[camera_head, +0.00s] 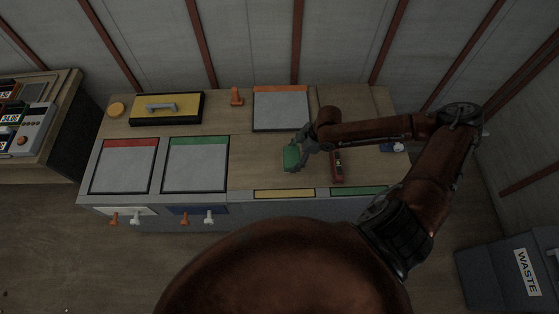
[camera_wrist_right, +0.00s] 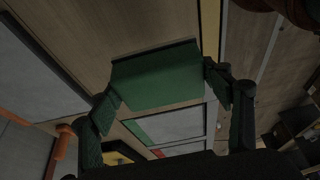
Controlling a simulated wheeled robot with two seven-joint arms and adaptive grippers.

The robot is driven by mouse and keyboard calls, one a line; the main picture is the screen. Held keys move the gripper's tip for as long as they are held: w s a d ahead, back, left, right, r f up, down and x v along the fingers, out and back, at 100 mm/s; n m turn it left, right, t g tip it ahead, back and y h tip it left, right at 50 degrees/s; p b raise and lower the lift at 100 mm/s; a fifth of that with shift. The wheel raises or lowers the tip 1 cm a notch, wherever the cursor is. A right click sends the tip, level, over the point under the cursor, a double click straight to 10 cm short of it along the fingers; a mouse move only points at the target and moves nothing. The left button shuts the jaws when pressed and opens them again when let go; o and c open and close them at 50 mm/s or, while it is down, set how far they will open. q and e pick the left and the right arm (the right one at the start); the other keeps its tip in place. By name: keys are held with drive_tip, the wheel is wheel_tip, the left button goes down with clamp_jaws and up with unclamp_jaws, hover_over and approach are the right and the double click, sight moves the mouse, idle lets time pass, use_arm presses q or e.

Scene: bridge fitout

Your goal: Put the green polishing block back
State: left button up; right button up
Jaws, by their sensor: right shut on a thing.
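The green polishing block (camera_head: 291,158) is in my right gripper (camera_head: 298,152), above the middle of the workbench (camera_head: 255,180). In the right wrist view the block (camera_wrist_right: 157,78) sits between the two fingers of my right gripper (camera_wrist_right: 165,100), which are shut on it. Whether the block touches the bench top cannot be told. A grey panel with a green strip (camera_head: 196,168) lies to the left of the block. My left gripper is not in view.
A red-strip panel (camera_head: 124,168) and an orange-strip panel (camera_head: 281,110) lie on the bench. A yellow case (camera_head: 180,98) with a handle and an orange cone-like piece (camera_head: 237,96) stand at the back. A small red tool (camera_head: 337,166) lies near the gripper. A waste bin (camera_head: 500,275) stands right.

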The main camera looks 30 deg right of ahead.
sight(291, 148)
drive_tip(key=w+f, duration=0.2)
drive_tip(key=w+a+f+b, duration=0.1)
drive_tip(key=f, duration=0.1)
drive_tip(key=w+a+f+b, duration=0.1)
drive_tip(key=w+f, duration=0.1)
drive_tip(key=shift+w+a+f, duration=0.15)
drive_tip(key=shift+w+f, duration=0.05)
drive_tip(key=shift+w, duration=0.15)
wheel_tip(291, 148, down, 3)
drive_tip(key=shift+w+f+b, duration=0.1)
drive_tip(key=shift+f+b, duration=0.05)
drive_tip(key=shift+b, duration=0.35)
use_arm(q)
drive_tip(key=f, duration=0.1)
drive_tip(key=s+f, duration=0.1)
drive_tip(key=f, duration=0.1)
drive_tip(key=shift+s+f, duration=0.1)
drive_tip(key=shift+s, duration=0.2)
use_arm(e)
drive_tip(key=o, duration=1)
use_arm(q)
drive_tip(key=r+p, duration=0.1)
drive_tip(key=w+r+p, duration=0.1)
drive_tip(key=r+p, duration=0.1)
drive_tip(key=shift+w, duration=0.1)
use_arm(e)
drive_tip(key=v, duration=1.2)
drive_tip(key=shift+a, duration=0.15)
